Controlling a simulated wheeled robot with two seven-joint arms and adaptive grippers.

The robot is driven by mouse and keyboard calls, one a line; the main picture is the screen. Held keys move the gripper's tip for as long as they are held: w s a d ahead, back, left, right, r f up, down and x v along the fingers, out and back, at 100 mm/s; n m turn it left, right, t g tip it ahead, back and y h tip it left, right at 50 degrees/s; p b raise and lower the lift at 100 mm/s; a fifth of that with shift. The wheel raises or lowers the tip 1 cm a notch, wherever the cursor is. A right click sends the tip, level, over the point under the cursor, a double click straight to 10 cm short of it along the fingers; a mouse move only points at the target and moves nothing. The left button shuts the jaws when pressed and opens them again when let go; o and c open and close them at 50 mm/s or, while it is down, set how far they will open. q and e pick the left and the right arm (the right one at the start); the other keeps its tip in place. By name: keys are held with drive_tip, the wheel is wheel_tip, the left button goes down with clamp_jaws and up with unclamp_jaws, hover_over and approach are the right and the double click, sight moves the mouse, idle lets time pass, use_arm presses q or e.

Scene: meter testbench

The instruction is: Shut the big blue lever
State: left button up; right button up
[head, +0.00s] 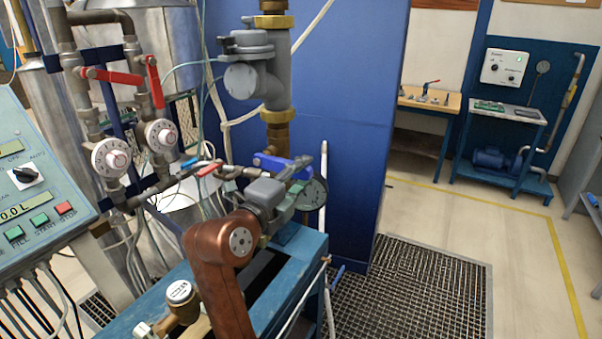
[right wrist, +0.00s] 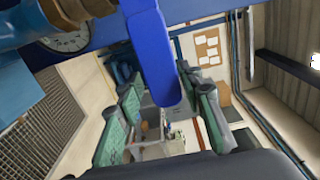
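The big blue lever (head: 275,165) sits on the vertical pipe, just above and behind my right gripper in the head view. In the right wrist view the blue lever (right wrist: 152,55) comes down from the top, its rounded end between the two green fingers as seen from there. My right gripper (head: 297,187) has its fingers apart, and the gap also shows in the wrist view (right wrist: 163,112). I cannot tell whether a finger touches the lever. The gripper hides part of the pipe below the lever. My left gripper is not in view.
Red levers (head: 112,76) and white dial meters (head: 111,157) stand on pipes at left. A round gauge (head: 313,194) is close beside my right gripper. A control panel (head: 35,190) is at far left. The floor at right is free.

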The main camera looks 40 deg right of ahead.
drive_tip(key=shift+o, duration=0.7)
drive_tip(key=shift+r, duration=0.1)
drive_tip(key=v, duration=1.2)
